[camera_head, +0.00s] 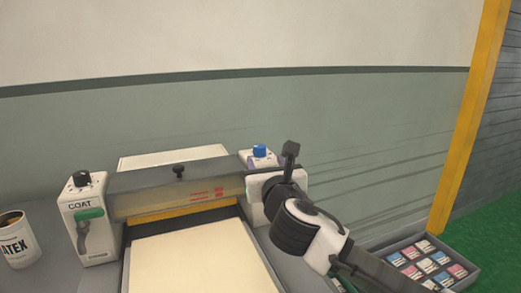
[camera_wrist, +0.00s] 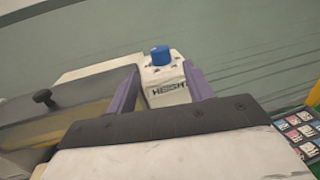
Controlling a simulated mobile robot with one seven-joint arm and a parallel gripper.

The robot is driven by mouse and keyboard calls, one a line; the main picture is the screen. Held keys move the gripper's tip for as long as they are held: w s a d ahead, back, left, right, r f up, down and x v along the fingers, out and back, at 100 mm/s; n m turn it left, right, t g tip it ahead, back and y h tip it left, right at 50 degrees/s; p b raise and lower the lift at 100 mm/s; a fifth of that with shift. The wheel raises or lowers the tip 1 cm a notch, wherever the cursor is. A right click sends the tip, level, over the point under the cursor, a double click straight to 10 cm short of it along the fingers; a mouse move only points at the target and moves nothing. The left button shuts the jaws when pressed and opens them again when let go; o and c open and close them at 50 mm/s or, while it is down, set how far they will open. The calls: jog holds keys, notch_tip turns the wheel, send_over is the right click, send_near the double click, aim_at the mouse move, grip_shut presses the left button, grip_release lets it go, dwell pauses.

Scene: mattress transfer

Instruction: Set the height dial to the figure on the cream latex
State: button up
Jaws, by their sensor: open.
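The height dial (camera_head: 259,151) is a blue knob on top of a white housing at the right end of a machine. In the wrist view the blue dial (camera_wrist: 160,56) stands above a partly readable "HEIGHT" label. My gripper (camera_wrist: 163,80) is open and empty, its two purple fingers either side of that labelled housing in the picture, with the dial just beyond the tips. I cannot tell whether they touch the housing. In the head view my wrist hides part of it. A white tin (camera_head: 18,244) lettered "ATEX" stands at the far left; no figure is readable on it.
A translucent cover (camera_head: 165,200) with a black knob spans the middle. A pale slab (camera_head: 197,262) lies in front. A tray of coloured cards (camera_head: 420,262) sits at right.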

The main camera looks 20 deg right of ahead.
aim_at(261, 151)
jog(key=w, duration=0.4)
jog(key=w+d+p, duration=0.1)
jog(key=w, duration=0.2)
jog(key=shift+w, duration=0.1)
jog(key=shift+d, duration=0.1)
jog(key=c, duration=1)
jog(key=shift+o, duration=0.2)
jog(key=shift+r, duration=0.1)
